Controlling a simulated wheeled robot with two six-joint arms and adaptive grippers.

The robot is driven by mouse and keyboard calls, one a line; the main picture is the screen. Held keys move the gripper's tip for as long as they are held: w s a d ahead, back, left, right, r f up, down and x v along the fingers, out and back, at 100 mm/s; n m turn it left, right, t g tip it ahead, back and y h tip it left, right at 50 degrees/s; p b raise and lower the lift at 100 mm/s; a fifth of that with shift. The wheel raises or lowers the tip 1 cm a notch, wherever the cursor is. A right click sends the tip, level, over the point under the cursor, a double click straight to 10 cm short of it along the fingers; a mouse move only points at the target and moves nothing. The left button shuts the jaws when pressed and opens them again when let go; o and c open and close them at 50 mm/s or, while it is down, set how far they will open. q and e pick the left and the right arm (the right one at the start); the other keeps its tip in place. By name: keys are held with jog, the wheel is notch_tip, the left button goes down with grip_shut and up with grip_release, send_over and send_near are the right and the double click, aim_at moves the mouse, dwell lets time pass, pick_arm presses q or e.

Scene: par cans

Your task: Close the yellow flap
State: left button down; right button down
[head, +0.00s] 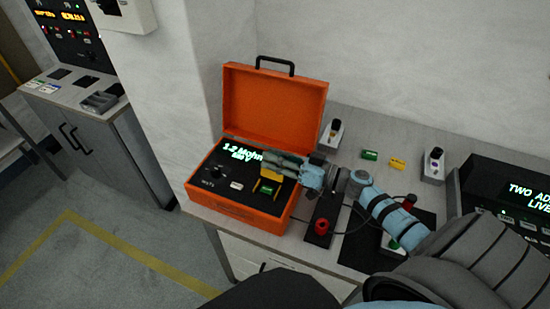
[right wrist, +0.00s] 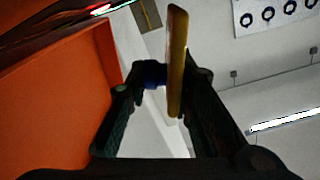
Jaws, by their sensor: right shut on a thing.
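The yellow flap (head: 271,176) stands raised from the dark panel of the open orange case (head: 240,205), over a yellow-framed green button (head: 266,188). In the right wrist view the flap (right wrist: 177,60) shows edge-on as an upright strip between my fingers. My right gripper (head: 268,165) is at the flap and shut on it; its fingers (right wrist: 166,78) also show in the right wrist view. The gripper partly covers the lit display in the head view. My left gripper is not in view.
The orange lid (head: 275,108) stands open behind the panel. A knob (head: 216,171) and a white button (head: 237,185) are on the panel's left. A red knob (head: 321,227) stands on the table under my right arm. A dark display unit (head: 510,200) is at the right.

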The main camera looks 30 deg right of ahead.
jog(key=shift+r+n, duration=0.1)
jog(key=shift+n, duration=0.2)
jog(key=shift+s+a+r+n+p, duration=0.2)
jog(key=shift+a+n+p, duration=0.05)
jog(key=shift+n+p, duration=0.45)
jog(key=shift+s+a+r+n+p, duration=0.15)
jog(key=shift+a+r+n+p, duration=0.1)
jog(key=shift+n+p, duration=0.4)
jog(key=shift+s+a+n+p, duration=0.3)
jog(key=shift+a+n+p, duration=0.2)
jog(key=shift+n, duration=0.45)
jog(key=shift+s+a+n, duration=0.25)
jog(key=shift+a+n, duration=0.05)
jog(key=shift+n, duration=0.6)
jog(key=c, duration=1.6)
grip_release()
jog(key=shift+o, duration=0.2)
jog(key=shift+f, duration=0.1)
